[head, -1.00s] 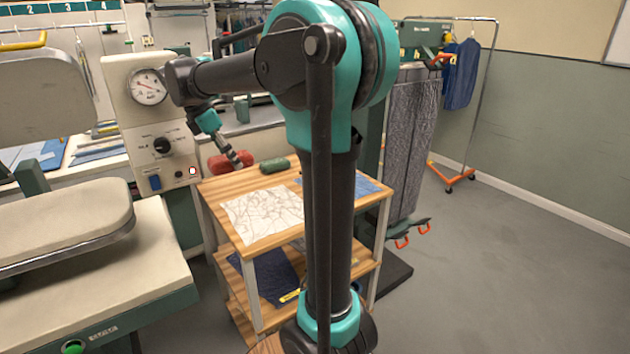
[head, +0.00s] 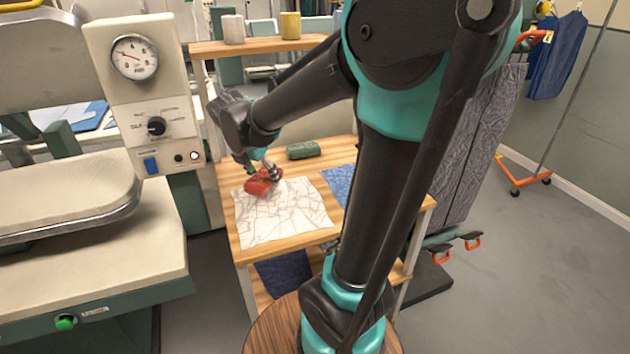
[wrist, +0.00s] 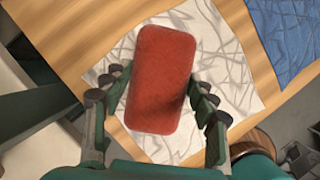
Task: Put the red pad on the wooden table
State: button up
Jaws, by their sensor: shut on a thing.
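The red pad (head: 262,183) is a rounded red block, held between the fingers of my gripper (head: 272,170). In the wrist view the pad (wrist: 163,78) lies lengthwise between the two dark fingers of my gripper (wrist: 158,88), one along each long side. It appears over the white patterned cloth (head: 283,215); the gap beneath it is hard to judge. That cloth lies on the top of a wooden shelved stand (head: 247,252). A round wooden top (head: 263,335) shows at the bottom, partly behind my arm; it may be the wooden table.
A green pad (head: 303,150) and a blue cloth (head: 340,183) lie on the stand's top. A raised shelf behind bears a white cup (head: 233,29) and a yellow cup (head: 291,25). A pressing machine (head: 140,70) stands left. Grey hanging cloth is right, with open floor beyond.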

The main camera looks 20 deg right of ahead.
jog(key=shift+s+f, duration=0.3)
jog(key=shift+f, duration=0.15)
jog(key=shift+w+f+n, duration=0.1)
jog(key=shift+f+n, duration=0.05)
jog(key=shift+n, duration=0.15)
jog(key=w, duration=1.7)
jog(key=shift+w+f, duration=0.15)
jog(key=shift+f, duration=0.75)
jog(key=shift+w+f, duration=0.1)
jog(key=shift+f, duration=0.8)
jog(key=shift+f, duration=0.1)
jog(key=o, duration=1.3)
jog(key=v, duration=1.2)
jog(key=shift+s, duration=0.1)
